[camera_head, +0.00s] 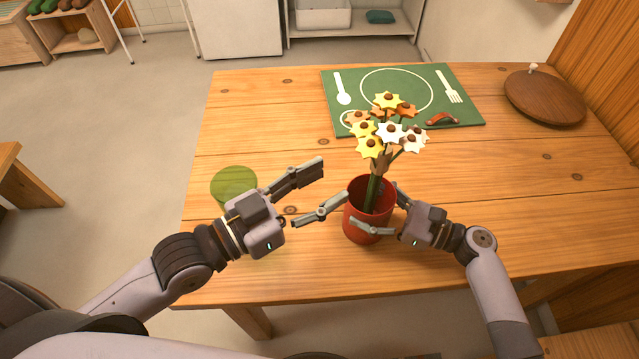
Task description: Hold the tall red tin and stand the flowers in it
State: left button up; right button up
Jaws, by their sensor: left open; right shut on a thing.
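The red tin (354,223) stands on the wooden table, near its front edge. My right gripper (378,208) is shut on the tin from the right, with one finger across its front and the other at its far right side. The flowers (388,130), yellow, white and orange, stand in the tin with their stems leaning slightly right. The lower stem ends are hidden inside the tin. My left gripper (333,183) is open and empty just left of the tin, its fingers spread toward it and apart from the stems.
A green placemat (467,103) with a printed plate and cutlery lies behind the flowers, with a small red-brown strap (442,119) on it. A round wooden lid (545,98) lies at the back right. The table's right side is clear.

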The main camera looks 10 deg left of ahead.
jog(key=o, duration=1.3)
